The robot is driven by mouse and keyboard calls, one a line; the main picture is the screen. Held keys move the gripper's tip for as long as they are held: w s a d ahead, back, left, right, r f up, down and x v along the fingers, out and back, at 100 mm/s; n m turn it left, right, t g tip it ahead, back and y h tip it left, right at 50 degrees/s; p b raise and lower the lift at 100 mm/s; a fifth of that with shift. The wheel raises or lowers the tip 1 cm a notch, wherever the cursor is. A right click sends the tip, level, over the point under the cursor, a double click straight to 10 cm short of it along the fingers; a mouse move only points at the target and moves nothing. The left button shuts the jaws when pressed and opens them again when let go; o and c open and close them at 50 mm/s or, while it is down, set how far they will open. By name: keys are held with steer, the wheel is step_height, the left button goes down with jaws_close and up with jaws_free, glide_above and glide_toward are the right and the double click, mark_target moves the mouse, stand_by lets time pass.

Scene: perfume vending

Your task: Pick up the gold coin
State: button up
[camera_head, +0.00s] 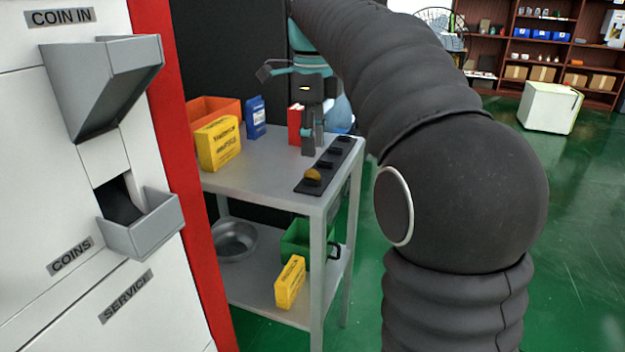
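The gold coin (313,174) stands on edge in the near slot of a long black holder (334,158) on the upper shelf of a grey metal cart. My gripper (312,146) points down just behind and above the coin, over the holder's left side. No contact between it and the coin shows. Its fingers overlap in this view, so their opening cannot be made out. My dark arm crosses the right half of the view.
The cart's upper shelf (262,178) also bears an orange bin (212,106), yellow box (218,143), blue box (256,117) and red box (295,124). A white-and-red vending machine (60,170) stands close on the left, with grey coin trays protruding.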

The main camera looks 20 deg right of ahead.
mark_target(314, 170)
steer(key=f, duration=0.2)
steer(key=s+f+b, duration=0.1)
steer(key=f, duration=0.1)
steer(key=shift+f, duration=0.6)
steer(key=shift+c, duration=0.2)
jaws_close()
